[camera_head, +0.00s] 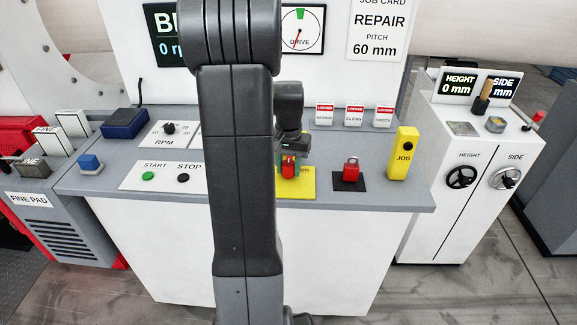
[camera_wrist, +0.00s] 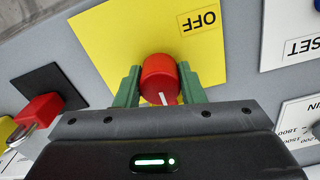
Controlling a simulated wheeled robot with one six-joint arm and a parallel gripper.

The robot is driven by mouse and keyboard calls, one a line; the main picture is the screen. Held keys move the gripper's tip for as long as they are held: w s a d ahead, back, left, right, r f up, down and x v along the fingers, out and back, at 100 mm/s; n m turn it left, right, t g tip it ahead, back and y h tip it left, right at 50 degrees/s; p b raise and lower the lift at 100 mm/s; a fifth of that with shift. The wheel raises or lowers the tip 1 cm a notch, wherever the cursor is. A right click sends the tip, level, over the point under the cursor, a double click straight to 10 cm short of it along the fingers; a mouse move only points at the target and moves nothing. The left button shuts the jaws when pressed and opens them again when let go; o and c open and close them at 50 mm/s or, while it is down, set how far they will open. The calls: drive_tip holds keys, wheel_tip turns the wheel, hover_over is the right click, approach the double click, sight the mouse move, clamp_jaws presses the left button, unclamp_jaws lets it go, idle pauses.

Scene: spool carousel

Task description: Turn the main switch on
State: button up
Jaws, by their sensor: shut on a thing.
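The main switch is a red round knob (camera_wrist: 158,70) with a white mark on a yellow plate (camera_wrist: 120,35). In the wrist view the plate's OFF label is upside down, right of and above the knob. The white mark points toward the bottom of the picture, away from OFF. My gripper (camera_wrist: 161,80) has a green finger on each side of the knob and is shut on it. In the head view the knob (camera_head: 288,166) shows below my gripper, and my arm hides the plate's left part.
A red padlock-like block (camera_head: 351,169) on a black plate and a yellow JOG box (camera_head: 403,154) stand to the right. START (camera_head: 148,176) and STOP (camera_head: 183,178) buttons lie to the left. Three red-and-white tags (camera_head: 354,115) stand behind. A drive gauge (camera_head: 301,30) is on the back panel.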

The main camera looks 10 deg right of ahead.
sight(288, 162)
idle(0.4)
drive_tip(key=o, duration=1)
drive_tip(key=shift+r, duration=0.1)
wheel_tip(288, 162, up, 14)
drive_tip(key=shift+f+b, duration=0.15)
drive_tip(key=shift+b, duration=0.15)
drive_tip(key=shift+f, duration=0.1)
wheel_tip(288, 162, down, 14)
drive_tip(key=shift+r+p, duration=0.1)
drive_tip(key=shift+p, duration=0.2)
drive_tip(key=shift+r, duration=0.1)
